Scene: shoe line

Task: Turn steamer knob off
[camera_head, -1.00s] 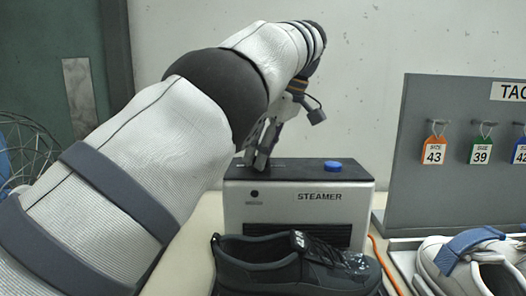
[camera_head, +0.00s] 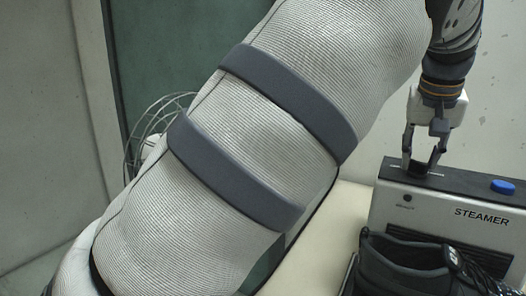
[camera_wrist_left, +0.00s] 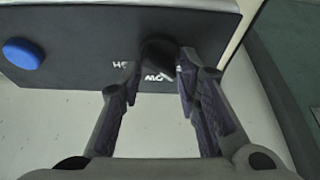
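The steamer (camera_head: 440,212) is a silver box with a black top, at the right of the head view. Its black top (camera_wrist_left: 85,45) fills the upper part of the wrist view. A round dark knob (camera_wrist_left: 158,48) sits on that top beside partly covered white lettering. My left gripper (camera_head: 422,163) points down over the left end of the steamer. In the wrist view my left gripper (camera_wrist_left: 158,80) has its fingers apart, one on each side of the knob. The right finger looks close to the knob; contact cannot be told. My right gripper is out of view.
A blue button (camera_head: 503,186) is on the steamer's top, to the right; it also shows in the wrist view (camera_wrist_left: 22,53). A black shoe (camera_head: 405,268) stands in front of the steamer. The wall is close behind the steamer.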

